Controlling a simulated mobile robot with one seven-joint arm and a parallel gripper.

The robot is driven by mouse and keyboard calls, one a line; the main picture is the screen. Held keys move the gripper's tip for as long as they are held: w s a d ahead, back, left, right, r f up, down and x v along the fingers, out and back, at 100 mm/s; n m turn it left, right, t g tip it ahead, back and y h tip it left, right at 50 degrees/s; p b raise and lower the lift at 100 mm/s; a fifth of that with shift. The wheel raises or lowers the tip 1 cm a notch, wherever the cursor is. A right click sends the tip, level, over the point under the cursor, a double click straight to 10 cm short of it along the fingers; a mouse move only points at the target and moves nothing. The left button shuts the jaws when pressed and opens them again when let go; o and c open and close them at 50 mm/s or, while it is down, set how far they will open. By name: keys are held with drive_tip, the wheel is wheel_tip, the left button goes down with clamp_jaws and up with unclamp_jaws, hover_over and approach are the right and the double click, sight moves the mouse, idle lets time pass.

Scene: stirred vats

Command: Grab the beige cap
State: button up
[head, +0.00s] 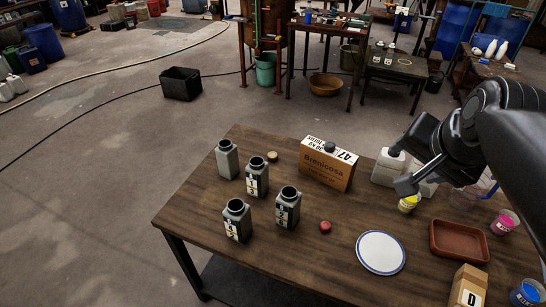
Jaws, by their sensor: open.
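The beige cap (273,156) is a small round disc. It lies flat on the wooden table (190,215), near its far edge, between the grey bottles and the cardboard box. My gripper (404,166) is open above the right half of the table, well to the right of the cap and apart from it. My gripper and arm partly cover a white jug (388,170) behind them.
Several grey square bottles (256,178) stand left of and in front of the cap. An orange-brown box (327,165) stands to its right. A red cap (325,227), a white plate (381,252) and a brown tray (458,242) lie nearer the front right.

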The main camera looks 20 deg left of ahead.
sight(273, 155)
drive_tip(key=w+a+f+m+t+y, duration=0.15)
drive_tip(key=w+a+m+y, duration=0.25)
drive_tip(key=w+a+m, duration=1.05)
drive_tip(key=w+a+f+m+t+y, duration=0.15)
drive_tip(key=w+a+m+y, duration=0.25)
drive_tip(key=w+a+m, duration=1)
drive_tip(key=a+f+n, duration=0.1)
drive_tip(key=a+f, duration=0.1)
drive_tip(key=f, duration=1)
drive_tip(key=w+a+f+n, duration=0.1)
drive_tip(key=a+f+n, duration=0.1)
drive_tip(key=f, duration=1)
drive_tip(key=w+a+f+n, duration=0.1)
drive_tip(key=a+f, duration=0.3)
drive_tip(key=f, duration=0.8)
drive_tip(key=shift+f+n, duration=0.1)
drive_tip(key=shift+n, duration=0.45)
drive_tip(key=shift+f+x, duration=0.2)
drive_tip(key=shift+x, duration=3.4)
drive_tip(key=c, duration=1)
